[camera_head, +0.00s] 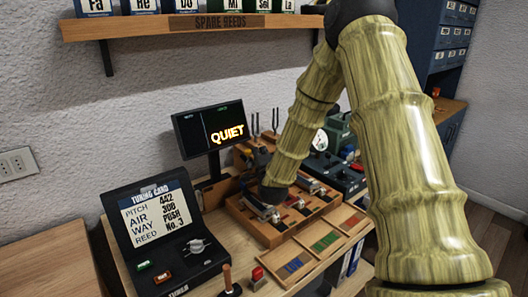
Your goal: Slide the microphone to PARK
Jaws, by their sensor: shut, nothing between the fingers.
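My arm reaches down from the top right to the wooden workbench. My gripper (266,211) is small and partly hidden at the arm's dark end, low over a wooden frame (262,236) that holds small metal and coloured parts. It appears shut, with nothing seen in it. I cannot make out the microphone for certain; a small dark rounded shape (260,156) stands behind the frame, beside my arm. No PARK label is readable. A black screen (205,128) behind reads "QUIET" in yellow. My arm hides part of the bench behind it.
A black tuning-card case (150,217) stands open at the left. Shallow trays with coloured strips (296,265) lie at the front, near a red button (258,274) and a wooden-handled tool (229,280). Tuning forks (275,121) stand behind. A shelf (170,27) hangs above.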

